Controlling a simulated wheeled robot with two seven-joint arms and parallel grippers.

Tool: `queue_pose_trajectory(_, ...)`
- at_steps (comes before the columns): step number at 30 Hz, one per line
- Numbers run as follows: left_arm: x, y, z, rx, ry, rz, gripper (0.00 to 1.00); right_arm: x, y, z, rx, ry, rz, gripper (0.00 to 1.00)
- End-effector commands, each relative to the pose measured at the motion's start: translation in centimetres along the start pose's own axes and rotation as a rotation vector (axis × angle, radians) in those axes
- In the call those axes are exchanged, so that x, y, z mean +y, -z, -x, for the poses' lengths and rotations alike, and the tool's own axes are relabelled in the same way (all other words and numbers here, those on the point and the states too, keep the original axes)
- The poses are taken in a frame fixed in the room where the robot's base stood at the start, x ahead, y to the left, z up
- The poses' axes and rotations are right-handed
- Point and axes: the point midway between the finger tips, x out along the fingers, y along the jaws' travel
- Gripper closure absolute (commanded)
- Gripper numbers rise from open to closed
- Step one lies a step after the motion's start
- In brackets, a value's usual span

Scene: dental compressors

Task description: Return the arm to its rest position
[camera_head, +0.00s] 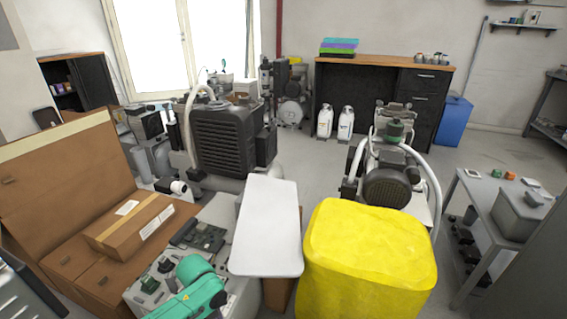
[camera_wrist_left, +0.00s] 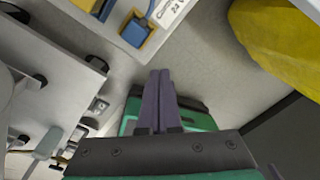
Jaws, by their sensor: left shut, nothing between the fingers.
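My left gripper (camera_wrist_left: 160,75) shows in the left wrist view with its two dark fingers pressed together and nothing between them. The fingers point up the picture, with grey floor beyond their tips. A green and dark part lies behind the fingers; I cannot tell what it is. In the head view, a green part of my left arm (camera_head: 195,290) reaches in at the bottom, in front of a grey unit with a circuit board (camera_head: 198,236). The fingers cannot be made out there. My right gripper is in neither view.
A yellow-covered bin (camera_head: 370,262) and a white panel (camera_head: 268,228) stand close in front. A cardboard box (camera_head: 130,222) lies on the brown surface at left. Compressors (camera_head: 225,140) stand behind. A grey side table (camera_head: 485,200) is at right.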

Motion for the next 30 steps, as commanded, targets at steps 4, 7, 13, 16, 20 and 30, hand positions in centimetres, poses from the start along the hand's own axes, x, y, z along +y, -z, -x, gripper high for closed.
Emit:
queue_pose_trajectory(4,-2.1,3.5,-0.8,0.024,0.058,0.207,1.00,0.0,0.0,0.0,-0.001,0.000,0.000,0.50)
queue_pose_trajectory(7,-3.2,5.8,-0.9,0.045,0.102,0.411,1.00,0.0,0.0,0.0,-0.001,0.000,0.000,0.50)
queue_pose_trajectory(13,-3.5,9.8,-0.4,0.102,0.180,0.965,1.00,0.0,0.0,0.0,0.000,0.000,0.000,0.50)
queue_pose_trajectory(16,-2.3,11.0,0.0,0.125,0.198,1.284,1.00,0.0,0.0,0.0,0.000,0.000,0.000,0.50)
queue_pose_trajectory(20,0.4,12.1,0.4,0.135,0.203,1.672,1.00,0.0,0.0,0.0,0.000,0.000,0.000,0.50)
queue_pose_trajectory(30,10.2,14.9,1.8,0.031,0.173,2.532,1.00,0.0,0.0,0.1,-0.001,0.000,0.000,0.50)
